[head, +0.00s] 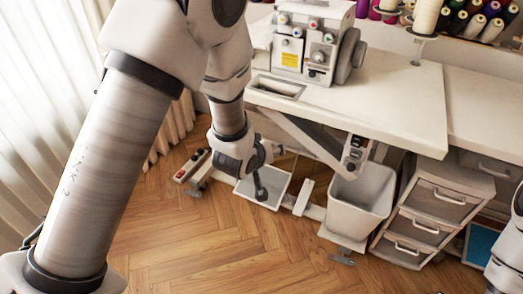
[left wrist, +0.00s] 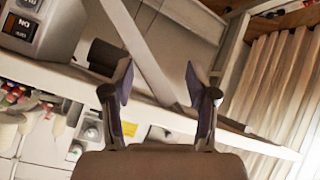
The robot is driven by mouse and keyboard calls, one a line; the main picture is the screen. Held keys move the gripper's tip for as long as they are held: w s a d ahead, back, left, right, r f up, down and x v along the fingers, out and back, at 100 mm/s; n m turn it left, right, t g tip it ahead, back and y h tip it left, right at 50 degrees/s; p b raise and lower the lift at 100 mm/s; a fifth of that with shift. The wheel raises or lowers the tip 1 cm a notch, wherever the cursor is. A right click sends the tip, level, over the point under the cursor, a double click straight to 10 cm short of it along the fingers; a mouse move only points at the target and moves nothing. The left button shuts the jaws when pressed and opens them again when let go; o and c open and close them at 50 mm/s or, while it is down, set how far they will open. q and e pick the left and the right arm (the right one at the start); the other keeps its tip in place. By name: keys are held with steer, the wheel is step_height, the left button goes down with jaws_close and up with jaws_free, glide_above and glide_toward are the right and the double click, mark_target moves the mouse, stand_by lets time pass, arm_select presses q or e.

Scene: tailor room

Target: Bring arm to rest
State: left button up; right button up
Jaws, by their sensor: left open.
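My left arm comes in from the left in the head view and hangs down in front of the sewing table. Its gripper (head: 266,172) is small and partly hidden by the wrist there, low beside the table's left end and above the floor pedal. In the left wrist view the two fingers (left wrist: 158,88) are spread apart with nothing between them. At the right edge of the head view only a piece of my right arm shows; its gripper is out of the picture.
The white sewing table (head: 400,95) carries a sewing machine (head: 308,45). Below are a control box (head: 355,152), a pedal plate (head: 270,188), a white bin (head: 360,205) and a drawer unit (head: 425,215). A curtain (head: 40,90) hangs left. The wooden floor (head: 220,245) in front is clear.

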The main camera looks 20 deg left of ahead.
arm_select(q)
steer(key=shift+s+a+f+g, duration=0.1)
steer(key=shift+s+f+g, duration=0.1)
steer(key=shift+s+f, duration=0.25)
steer(key=shift+s+f+g, duration=0.2)
steer(key=shift+s, duration=0.3)
arm_select(e)
steer(key=shift+s+r, duration=0.2)
steer(key=shift+r, duration=0.45)
arm_select(q)
steer(key=s+a+f+m+g, duration=0.15)
steer(key=s+f+g, duration=0.65)
steer(key=s+f, duration=1.5)
steer(key=s+r+m+g, duration=0.1)
steer(key=s+m+g, duration=0.15)
steer(key=s, duration=0.45)
step_height(320, 180, up, 17)
steer(key=t+p, duration=0.1)
steer(key=p, duration=1.6)
steer(key=shift+a+m+p, duration=0.3)
steer(key=shift+m, duration=0.1)
arm_select(e)
step_height(320, 180, up, 17)
